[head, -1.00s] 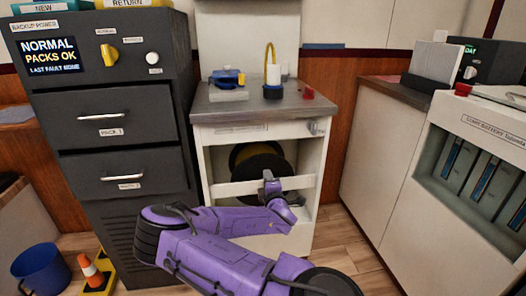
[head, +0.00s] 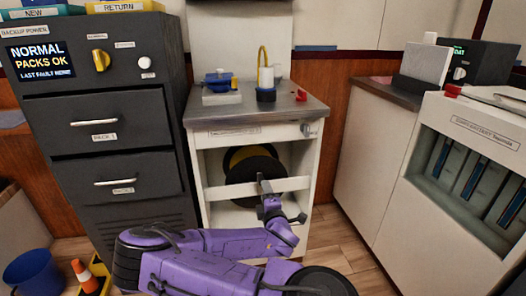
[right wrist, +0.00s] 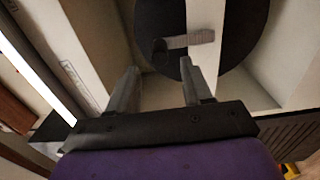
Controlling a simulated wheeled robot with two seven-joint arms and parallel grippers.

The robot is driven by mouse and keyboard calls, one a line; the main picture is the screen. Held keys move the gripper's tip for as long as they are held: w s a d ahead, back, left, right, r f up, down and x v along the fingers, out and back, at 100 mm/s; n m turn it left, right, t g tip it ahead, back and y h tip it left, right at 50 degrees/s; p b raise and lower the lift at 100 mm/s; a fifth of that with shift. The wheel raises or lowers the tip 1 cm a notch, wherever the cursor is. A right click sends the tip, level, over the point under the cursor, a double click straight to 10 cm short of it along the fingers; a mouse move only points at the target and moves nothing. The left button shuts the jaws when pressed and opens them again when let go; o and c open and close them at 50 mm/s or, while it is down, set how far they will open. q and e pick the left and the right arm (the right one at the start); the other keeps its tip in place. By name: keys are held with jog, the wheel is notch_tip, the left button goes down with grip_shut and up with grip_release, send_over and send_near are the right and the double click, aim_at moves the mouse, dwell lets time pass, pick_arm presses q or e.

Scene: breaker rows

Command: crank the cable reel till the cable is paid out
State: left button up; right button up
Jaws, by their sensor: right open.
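The cable reel (head: 240,167), a dark drum with a yellow part, sits inside the open-fronted white cabinet (head: 197,165). In the right wrist view the reel's dark disc (right wrist: 240,45) fills the top, with a grey crank arm (right wrist: 190,40) and a dark knob (right wrist: 160,50) before it. My right gripper (head: 266,190) is at the cabinet front, partly over the white crossbar (head: 222,191). In the right wrist view the right gripper (right wrist: 160,80) is open, its fingers apart and nothing between them. The knob lies beyond the fingertips. My left gripper is out of view.
A dark drawer cabinet (head: 112,140) stands close on the left. A pale counter unit (head: 375,150) stands on the right. Small items, including a blue device (head: 220,80) and a red object (head: 301,96), lie on the cabinet top. A blue bucket (head: 35,270) is on the floor.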

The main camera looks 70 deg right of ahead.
jog(key=v, duration=0.4)
dwell(0.6)
